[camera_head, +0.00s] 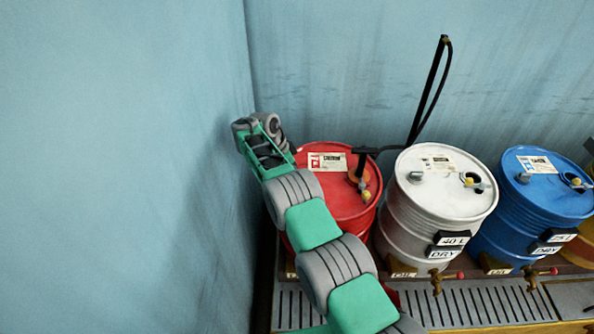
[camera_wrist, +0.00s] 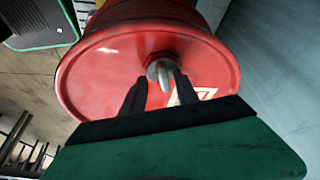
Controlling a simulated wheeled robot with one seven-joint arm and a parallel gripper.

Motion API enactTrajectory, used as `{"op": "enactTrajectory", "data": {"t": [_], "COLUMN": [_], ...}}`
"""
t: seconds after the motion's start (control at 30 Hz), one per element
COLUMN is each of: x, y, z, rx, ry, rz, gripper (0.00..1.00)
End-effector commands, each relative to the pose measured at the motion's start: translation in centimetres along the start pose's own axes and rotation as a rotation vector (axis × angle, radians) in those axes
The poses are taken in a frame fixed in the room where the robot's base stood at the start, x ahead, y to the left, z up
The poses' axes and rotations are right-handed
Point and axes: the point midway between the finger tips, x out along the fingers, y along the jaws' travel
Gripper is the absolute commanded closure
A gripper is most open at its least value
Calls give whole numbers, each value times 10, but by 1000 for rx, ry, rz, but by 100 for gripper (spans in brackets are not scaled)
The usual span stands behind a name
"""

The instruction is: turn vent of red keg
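The red keg (camera_head: 345,205) stands at the left end of the row, partly covered by my arm. Its red lid fills much of the wrist view (camera_wrist: 100,70). A small gap seems to show beside the vent; contact is not clear.
A black hand pump (camera_head: 360,165) with a hose stands on the red keg's lid. A white keg (camera_head: 430,215) and a blue keg (camera_head: 530,220) stand to the right, above a slotted drip grate (camera_head: 470,302). Blue walls are close behind and left.

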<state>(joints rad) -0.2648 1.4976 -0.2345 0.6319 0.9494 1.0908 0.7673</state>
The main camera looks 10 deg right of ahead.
Motion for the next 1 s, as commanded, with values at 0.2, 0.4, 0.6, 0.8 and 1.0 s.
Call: {"op": "enactTrajectory", "data": {"t": [0.2,0.4,0.6,0.8,1.0], "x": [-10,-28,-55,-88,-102], "y": [0,9,28,56,90], "z": [-5,-10,-17,-25,-26], "rx": [1,1,-2,-2,-2], "ry": [1,-1,-1,-1,-1], "rz": [-4,-1,-3,-2,-1], "gripper": [64,64,64,64,64]}}
